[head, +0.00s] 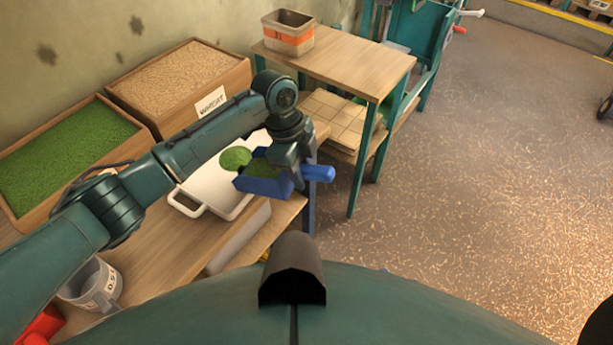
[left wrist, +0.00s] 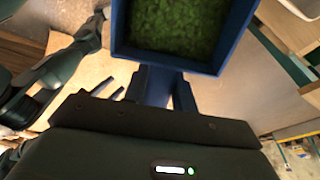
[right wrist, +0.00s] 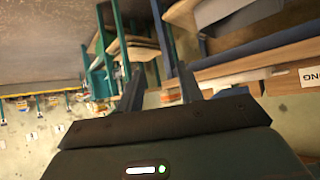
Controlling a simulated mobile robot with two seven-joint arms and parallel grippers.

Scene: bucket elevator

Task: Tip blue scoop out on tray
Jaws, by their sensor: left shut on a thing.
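My left gripper (head: 291,176) is shut on the handle of the blue scoop (head: 263,186). The scoop is over the right part of the white tray (head: 205,190) and looks roughly level. Green granules lie in the scoop, and the left wrist view shows its blue rim (left wrist: 120,30) around a broad green fill. A round green patch (head: 236,158) shows on the tray just left of the scoop. The arm hides part of the tray. My right gripper (right wrist: 160,82) shows only in its own wrist view, fingers apart, with nothing between them.
A green-filled wooden bin (head: 60,155) and a tan-filled bin (head: 180,85) labelled as weight or wheat stand along the wall. A grey mug (head: 90,285) is at lower left. An orange-banded container (head: 288,33) stands on a higher table (head: 345,65). Open floor lies right.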

